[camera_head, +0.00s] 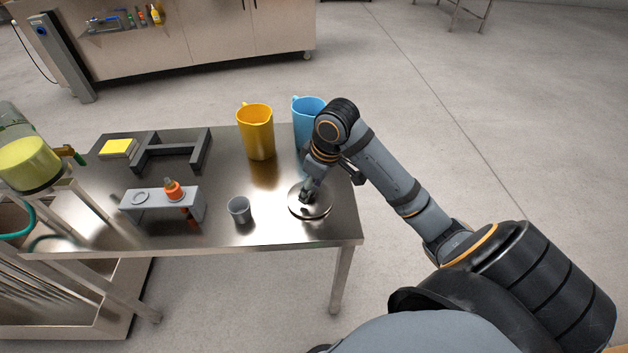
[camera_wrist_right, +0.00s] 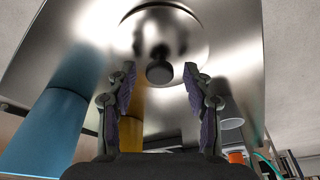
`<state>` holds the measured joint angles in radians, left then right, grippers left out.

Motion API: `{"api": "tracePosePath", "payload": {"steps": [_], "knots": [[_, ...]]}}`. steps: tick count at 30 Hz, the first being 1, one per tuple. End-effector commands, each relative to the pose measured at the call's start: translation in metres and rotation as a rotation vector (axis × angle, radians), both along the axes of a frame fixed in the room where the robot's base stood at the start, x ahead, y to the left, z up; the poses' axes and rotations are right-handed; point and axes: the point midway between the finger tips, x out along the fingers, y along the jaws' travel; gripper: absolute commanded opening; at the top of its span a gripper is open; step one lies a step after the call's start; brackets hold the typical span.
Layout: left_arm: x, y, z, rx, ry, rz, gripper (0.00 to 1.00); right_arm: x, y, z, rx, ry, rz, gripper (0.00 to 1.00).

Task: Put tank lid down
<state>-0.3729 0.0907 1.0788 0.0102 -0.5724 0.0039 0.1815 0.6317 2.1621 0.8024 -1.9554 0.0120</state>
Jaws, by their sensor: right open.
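The tank lid (camera_head: 322,205) is a round, shiny metal disc with a dark knob. It lies on the steel table (camera_head: 270,226) near the right front corner. In the right wrist view the lid (camera_wrist_right: 186,25) shows its dark knob (camera_wrist_right: 160,73) in front of the fingers. My right gripper (camera_head: 308,192) is over the lid. In the wrist view the right gripper (camera_wrist_right: 160,88) is open, one finger on each side of the knob, with gaps between. My left gripper is not in view.
A blue pitcher (camera_head: 305,108) and a yellow pitcher (camera_head: 257,135) stand behind the lid. A grey cup (camera_head: 239,211) stands to its left. A grey stand (camera_head: 150,206) with an orange-topped bottle (camera_head: 173,188) and a black frame (camera_head: 181,155) are farther left.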

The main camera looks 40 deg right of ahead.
Motion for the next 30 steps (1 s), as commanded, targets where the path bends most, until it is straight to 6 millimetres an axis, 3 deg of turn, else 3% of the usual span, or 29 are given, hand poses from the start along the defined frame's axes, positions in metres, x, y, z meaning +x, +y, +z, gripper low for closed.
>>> {"api": "tracePosePath", "payload": {"steps": [2, 9, 15, 20, 30], "knots": [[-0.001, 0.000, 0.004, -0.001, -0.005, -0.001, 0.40, -0.002, -0.002, 0.014, -0.004, -0.004, 0.001, 0.51], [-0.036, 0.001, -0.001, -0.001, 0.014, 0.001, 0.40, -0.015, -0.009, 0.072, -0.008, -0.005, 0.001, 0.51], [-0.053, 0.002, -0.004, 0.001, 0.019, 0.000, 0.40, -0.023, -0.012, 0.106, -0.005, -0.003, -0.001, 0.51], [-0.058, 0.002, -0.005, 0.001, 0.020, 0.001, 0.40, -0.027, -0.012, 0.116, -0.002, -0.001, 0.000, 0.51], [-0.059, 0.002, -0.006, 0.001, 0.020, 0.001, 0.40, -0.027, -0.012, 0.116, -0.001, 0.000, 0.000, 0.51]]}}
